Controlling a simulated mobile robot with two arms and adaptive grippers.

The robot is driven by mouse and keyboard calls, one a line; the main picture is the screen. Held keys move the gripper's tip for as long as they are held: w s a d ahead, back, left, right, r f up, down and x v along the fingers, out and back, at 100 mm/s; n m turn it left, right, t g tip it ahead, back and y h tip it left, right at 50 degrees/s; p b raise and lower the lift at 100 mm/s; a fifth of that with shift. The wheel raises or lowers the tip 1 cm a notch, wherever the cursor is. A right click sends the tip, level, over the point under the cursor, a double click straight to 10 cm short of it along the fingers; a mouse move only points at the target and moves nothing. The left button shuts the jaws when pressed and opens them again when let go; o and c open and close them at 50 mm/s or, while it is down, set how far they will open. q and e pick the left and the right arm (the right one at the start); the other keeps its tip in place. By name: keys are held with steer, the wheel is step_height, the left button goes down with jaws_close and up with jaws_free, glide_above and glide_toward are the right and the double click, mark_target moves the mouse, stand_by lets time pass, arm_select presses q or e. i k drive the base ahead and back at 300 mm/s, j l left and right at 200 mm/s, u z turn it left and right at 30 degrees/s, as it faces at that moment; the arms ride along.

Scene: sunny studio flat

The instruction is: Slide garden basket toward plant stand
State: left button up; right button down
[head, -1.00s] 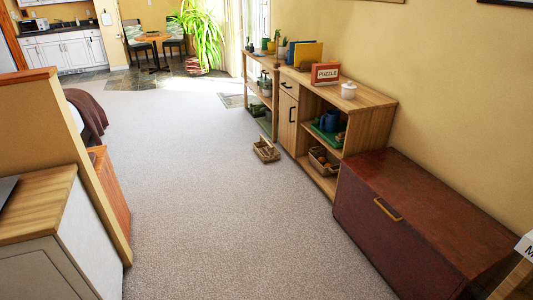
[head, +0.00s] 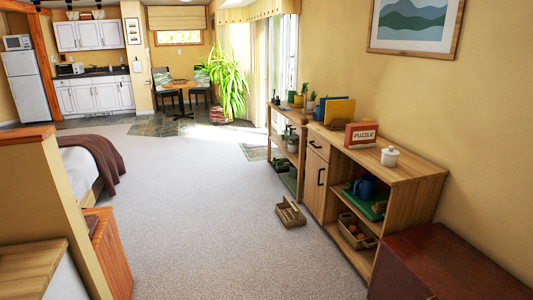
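A small tan basket (head: 290,213) with a raised handle sits on the carpet, just left of the wooden sideboard and apart from it; it looks like the garden basket. A narrow open shelf unit (head: 287,150) with pots and small plants on it stands behind the basket, beyond the sideboard; it looks like the plant stand. A large leafy plant (head: 229,65) in a reddish pot stands on the floor farther back by the window. Neither of my grippers is in view.
A wooden sideboard (head: 395,172) lines the right wall, with a second basket (head: 357,231) on its lower shelf. A red-brown chest (head: 445,268) fills the lower right. A partition (head: 62,210) and bed (head: 80,165) bound the left. The carpet (head: 200,220) between is clear.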

mark_target(289, 205)
steer(key=i, duration=2.4)
